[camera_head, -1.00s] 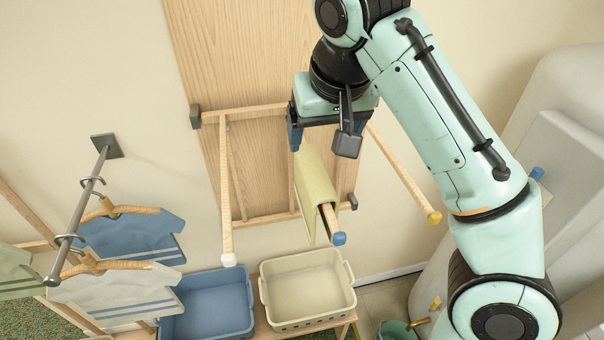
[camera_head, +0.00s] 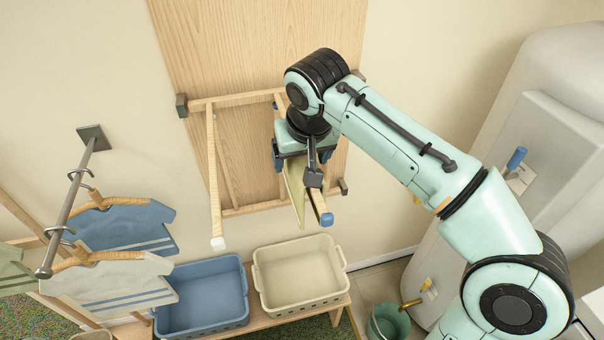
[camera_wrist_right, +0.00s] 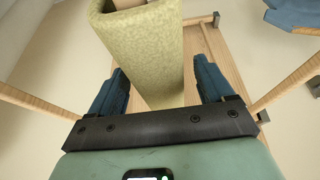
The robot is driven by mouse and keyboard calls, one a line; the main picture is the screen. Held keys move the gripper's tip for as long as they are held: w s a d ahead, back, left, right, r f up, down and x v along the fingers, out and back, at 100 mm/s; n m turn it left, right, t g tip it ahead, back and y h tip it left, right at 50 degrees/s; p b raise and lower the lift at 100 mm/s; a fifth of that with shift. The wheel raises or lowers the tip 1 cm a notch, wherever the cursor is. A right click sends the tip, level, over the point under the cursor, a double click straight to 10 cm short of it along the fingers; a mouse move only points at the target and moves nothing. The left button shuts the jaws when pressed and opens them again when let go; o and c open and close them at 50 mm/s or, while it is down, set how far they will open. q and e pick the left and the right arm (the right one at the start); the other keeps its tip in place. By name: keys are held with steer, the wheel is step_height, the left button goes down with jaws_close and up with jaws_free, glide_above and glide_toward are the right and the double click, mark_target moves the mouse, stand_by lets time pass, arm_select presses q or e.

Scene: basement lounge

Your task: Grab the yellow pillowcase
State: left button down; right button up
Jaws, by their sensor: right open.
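The yellow pillowcase (camera_head: 294,194) hangs folded over a blue-tipped wooden bar of the wall rack; my right gripper hides much of it in the head view. In the right wrist view the pillowcase (camera_wrist_right: 146,52) passes between the fingers, with visible gaps at the sides. My right gripper (camera_head: 294,175) is open, its fingers on either side of the pillowcase. It also shows in the right wrist view (camera_wrist_right: 160,88). My left gripper is not in view.
The wooden rack (camera_head: 213,180) has another bar sticking out to the left. A cream basket (camera_head: 300,308) and a blue basket (camera_head: 205,325) stand below on a bench. Clothes on hangers (camera_head: 125,230) hang at the left. A white appliance (camera_head: 540,130) stands at the right.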

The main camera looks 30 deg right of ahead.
steer(key=shift+f, duration=0.35)
stand_by(0.5)
steer(key=c, duration=1.1)
